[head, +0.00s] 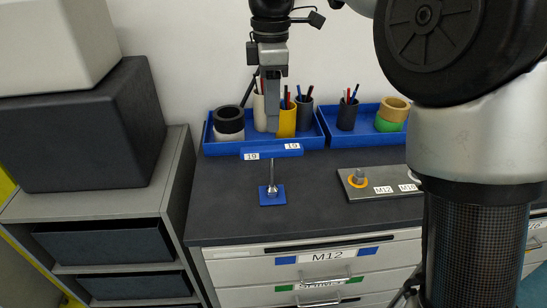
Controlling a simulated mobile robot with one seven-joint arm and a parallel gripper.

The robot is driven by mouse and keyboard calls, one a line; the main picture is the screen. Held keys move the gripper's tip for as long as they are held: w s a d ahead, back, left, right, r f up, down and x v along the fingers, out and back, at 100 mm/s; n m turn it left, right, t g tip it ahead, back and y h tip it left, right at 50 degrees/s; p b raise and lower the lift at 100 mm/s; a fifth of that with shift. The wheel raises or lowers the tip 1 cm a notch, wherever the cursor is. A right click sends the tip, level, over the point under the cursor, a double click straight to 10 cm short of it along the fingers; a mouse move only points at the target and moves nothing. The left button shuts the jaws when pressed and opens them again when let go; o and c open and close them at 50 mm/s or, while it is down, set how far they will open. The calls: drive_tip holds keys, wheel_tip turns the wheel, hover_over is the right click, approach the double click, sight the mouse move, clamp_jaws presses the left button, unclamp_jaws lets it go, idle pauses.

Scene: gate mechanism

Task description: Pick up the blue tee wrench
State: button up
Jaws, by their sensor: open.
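The blue tee wrench (270,151) stands upright on the dark bench top. Its blue crossbar carries white labels reading 19, and its thin metal shaft goes down to a small blue square base (272,195). My gripper (273,126) points down just above the crossbar, near its middle. The grey fingers are seen edge-on, so the gap between them is hidden. The gripper is open and holds nothing. A small space seems to show between fingertips and crossbar, but I cannot tell the exact depth.
Behind are blue trays (222,150) with tape rolls and pen cups. A black box (85,130) stands on the left shelf. My arm hides the right side. The bench front has labelled drawers (318,272).

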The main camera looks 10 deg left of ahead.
sight(272, 147)
wheel_tip(272, 147, down, 7)
drive_tip(key=shift+f, duration=0.1)
drive_tip(key=shift+w+f, duration=0.2)
drive_tip(key=shift+f, duration=1.15)
drive_tip(key=shift+w+f, duration=0.2)
drive_tip(key=shift+f, duration=1.1)
drive_tip(key=shift+c, duration=0.2)
clamp_jaws()
